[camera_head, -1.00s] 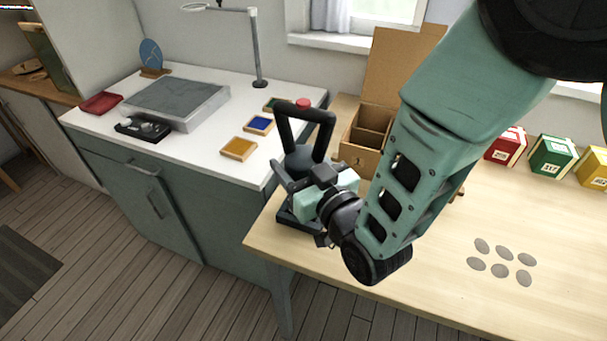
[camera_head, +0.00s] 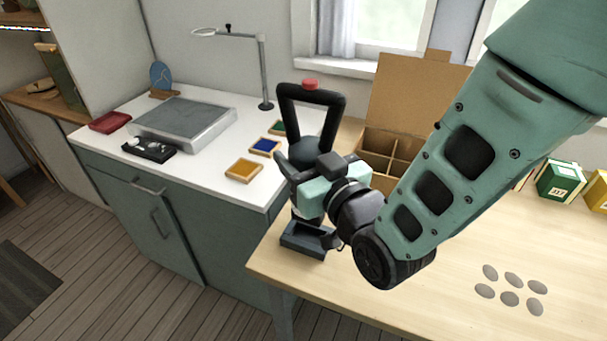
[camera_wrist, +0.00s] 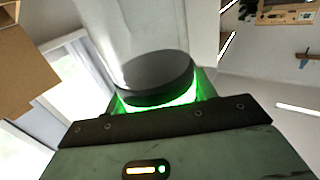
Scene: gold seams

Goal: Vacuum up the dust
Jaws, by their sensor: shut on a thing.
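A dark hand-held vacuum (camera_head: 308,150) with a black loop handle and a red button on top is upright in the head view. My gripper (camera_head: 302,180) is shut on its body, just below the handle. The vacuum is above a dark, shallow dock (camera_head: 309,240) at the table's left front corner, and its lower end is mostly hidden by my gripper. Several flat grey oval patches (camera_head: 509,298), possibly the dust, lie on the table at the right. The wrist view shows a dark round part above a green glow; my fingertips cannot be made out there.
An open cardboard box (camera_head: 392,146) with compartments stands behind my arm on the wooden table (camera_head: 440,300). Green and yellow boxes (camera_head: 559,180) are at the far right. A white counter (camera_head: 215,180) at left holds a grey slab, a lamp and small colour trays.

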